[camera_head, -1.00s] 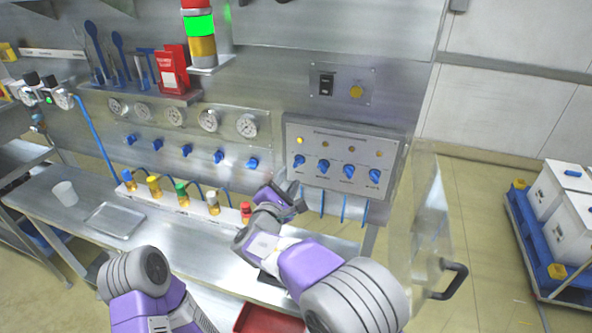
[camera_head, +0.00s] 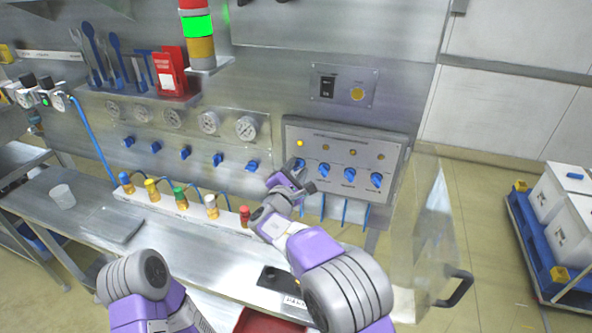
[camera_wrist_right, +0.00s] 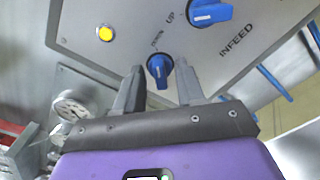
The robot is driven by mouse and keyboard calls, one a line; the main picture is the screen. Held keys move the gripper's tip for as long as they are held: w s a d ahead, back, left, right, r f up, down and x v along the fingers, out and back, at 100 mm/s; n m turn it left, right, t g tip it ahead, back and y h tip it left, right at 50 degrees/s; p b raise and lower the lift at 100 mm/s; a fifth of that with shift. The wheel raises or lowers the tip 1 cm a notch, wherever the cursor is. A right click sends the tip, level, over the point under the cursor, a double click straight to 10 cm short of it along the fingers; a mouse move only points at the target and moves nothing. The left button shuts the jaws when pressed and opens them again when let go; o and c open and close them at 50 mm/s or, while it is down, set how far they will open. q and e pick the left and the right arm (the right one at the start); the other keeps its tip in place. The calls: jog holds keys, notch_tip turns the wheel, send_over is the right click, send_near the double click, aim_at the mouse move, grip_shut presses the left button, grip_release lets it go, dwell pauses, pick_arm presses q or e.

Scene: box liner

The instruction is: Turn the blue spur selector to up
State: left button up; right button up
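A grey panel (camera_head: 345,140) carries a row of several blue selector knobs under small round lamps. The leftmost blue knob (camera_wrist_right: 159,68) stands just ahead of my right gripper's fingertips in the right wrist view, roughly between them. My right gripper (camera_wrist_right: 158,80) is open; I cannot tell whether it touches the knob. In the head view my right gripper (camera_head: 298,180) partly hides that knob. The neighbouring knob (camera_wrist_right: 211,12) has "UP" and "INFEED" lettering near it. I cannot read a "spur" label, so I cannot tell which knob bears that name. My left gripper is out of view.
A yellow lamp (camera_wrist_right: 106,33) is lit above the leftmost knob. Gauges (camera_head: 246,127) and more blue valves (camera_head: 252,166) lie to the left. A clear door with a black handle (camera_head: 455,288) is at right.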

jog(key=shift+c, duration=0.4)
grip_shut()
